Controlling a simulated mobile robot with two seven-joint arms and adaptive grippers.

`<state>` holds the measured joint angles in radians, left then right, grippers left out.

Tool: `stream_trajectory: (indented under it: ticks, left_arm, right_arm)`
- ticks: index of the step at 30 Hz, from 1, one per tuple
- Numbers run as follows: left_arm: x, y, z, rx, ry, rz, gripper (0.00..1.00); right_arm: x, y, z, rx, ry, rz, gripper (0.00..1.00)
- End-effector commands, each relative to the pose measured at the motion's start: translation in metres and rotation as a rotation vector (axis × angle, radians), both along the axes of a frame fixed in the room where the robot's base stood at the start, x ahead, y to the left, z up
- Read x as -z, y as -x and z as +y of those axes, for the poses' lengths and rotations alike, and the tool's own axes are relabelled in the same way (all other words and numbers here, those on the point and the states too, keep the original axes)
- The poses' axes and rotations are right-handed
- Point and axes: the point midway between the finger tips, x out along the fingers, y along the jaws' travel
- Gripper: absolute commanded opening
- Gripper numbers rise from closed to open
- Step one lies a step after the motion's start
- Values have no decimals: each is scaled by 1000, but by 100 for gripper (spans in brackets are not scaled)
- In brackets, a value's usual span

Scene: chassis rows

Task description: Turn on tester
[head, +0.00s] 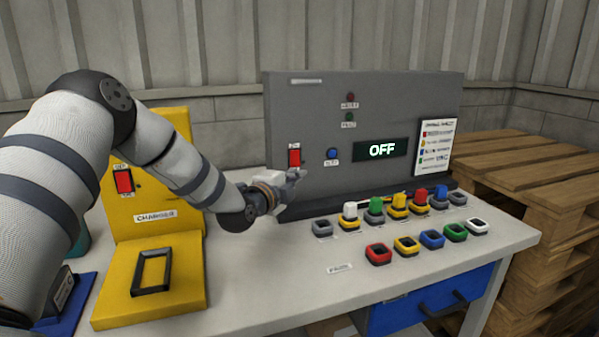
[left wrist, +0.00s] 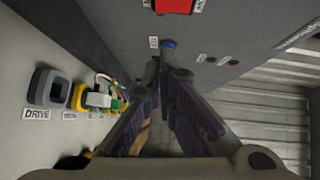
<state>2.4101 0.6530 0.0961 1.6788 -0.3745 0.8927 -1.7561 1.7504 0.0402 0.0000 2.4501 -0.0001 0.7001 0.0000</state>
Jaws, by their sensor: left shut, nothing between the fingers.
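The tester is a grey upright panel (head: 400,100) at the back of the table, and its display (head: 381,150) reads OFF. A red switch (head: 294,158) sits low on its left side, with a blue button (head: 332,154) to its right. The left wrist view also shows the red switch (left wrist: 174,6) at the top edge and the blue button (left wrist: 168,44) just beyond my fingertips. My left gripper (head: 297,175) is shut and empty in front of the panel, just below the red switch in the head view. I cannot tell whether it touches the panel. My right gripper is not in view.
Coloured plugs and sockets (head: 400,207) stand in rows on the table (head: 300,290) before the tester. A yellow charger (head: 150,215) with its own red switch (head: 123,181) is at left. Wooden pallets (head: 545,170) stand at right. A blue drawer (head: 430,300) is below.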

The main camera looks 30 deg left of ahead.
Motion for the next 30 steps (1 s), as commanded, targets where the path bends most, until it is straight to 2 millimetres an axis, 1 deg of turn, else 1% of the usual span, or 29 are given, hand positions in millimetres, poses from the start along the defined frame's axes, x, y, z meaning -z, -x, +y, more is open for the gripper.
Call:
stream_trajectory:
  ticks: [1,6,10,15,25,28,30]
  left_arm:
    - [18,-11,2,-1,-1,19,0]
    - [20,-47,7,-2,0,16,0]
    - [19,-59,26,-5,2,13,0]
    - [16,-67,36,-1,0,9,0]
    - [13,-68,37,0,0,6,0]
    - [19,-72,38,-3,-6,8,0]
    - [27,-81,41,-6,-20,8,0]
  right_arm:
    - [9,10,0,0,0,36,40]
    - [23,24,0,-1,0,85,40]
    - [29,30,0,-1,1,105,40]
    - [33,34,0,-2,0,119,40]
    - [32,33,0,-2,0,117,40]
    - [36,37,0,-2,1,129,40]
    - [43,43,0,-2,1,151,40]
